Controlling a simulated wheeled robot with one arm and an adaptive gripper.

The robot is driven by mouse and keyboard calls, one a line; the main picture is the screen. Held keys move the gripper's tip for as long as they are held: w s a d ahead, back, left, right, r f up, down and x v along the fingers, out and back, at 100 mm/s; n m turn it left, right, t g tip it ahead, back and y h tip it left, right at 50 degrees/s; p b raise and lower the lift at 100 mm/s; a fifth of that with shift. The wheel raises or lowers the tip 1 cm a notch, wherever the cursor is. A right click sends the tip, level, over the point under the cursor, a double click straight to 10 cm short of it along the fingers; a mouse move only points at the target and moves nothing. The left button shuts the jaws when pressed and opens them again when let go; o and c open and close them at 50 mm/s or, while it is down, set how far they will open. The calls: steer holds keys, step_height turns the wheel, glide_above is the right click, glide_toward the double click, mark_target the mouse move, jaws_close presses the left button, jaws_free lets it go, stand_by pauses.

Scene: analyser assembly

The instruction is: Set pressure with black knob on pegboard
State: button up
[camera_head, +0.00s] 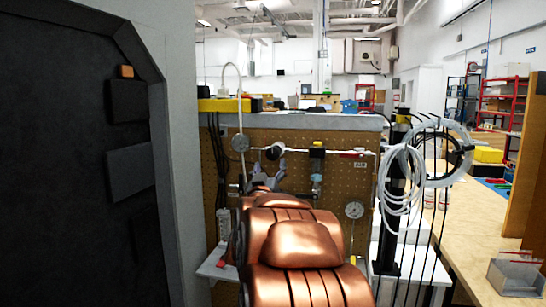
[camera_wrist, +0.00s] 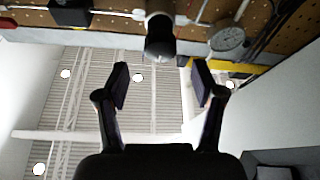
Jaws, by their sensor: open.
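The black knob (camera_head: 272,152) sits on the pipe line across the pegboard (camera_head: 325,135), beside a round gauge (camera_head: 240,143). My gripper (camera_head: 269,168) is just below the knob in the head view, its fingers pointing up toward it. In the wrist view, the knob (camera_wrist: 160,40) lies ahead of the fingertips, roughly centred between them. The fingers of my gripper (camera_wrist: 161,72) are spread wide, with nothing between them. The gauge (camera_wrist: 228,38) also shows at the right in the wrist view. My arm hides the lower pegboard.
A black-and-metal regulator (camera_head: 317,155) is right of the knob, with a red-handled valve (camera_head: 354,153) beyond it. A second gauge (camera_head: 354,210) hangs lower. Coiled clear tubing (camera_head: 400,180) hangs on a black post at right. A dark cabinet (camera_head: 70,160) fills the left.

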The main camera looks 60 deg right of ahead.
mark_target(273, 156)
steer(key=shift+x, duration=3.65)
steer(key=c, duration=1.2)
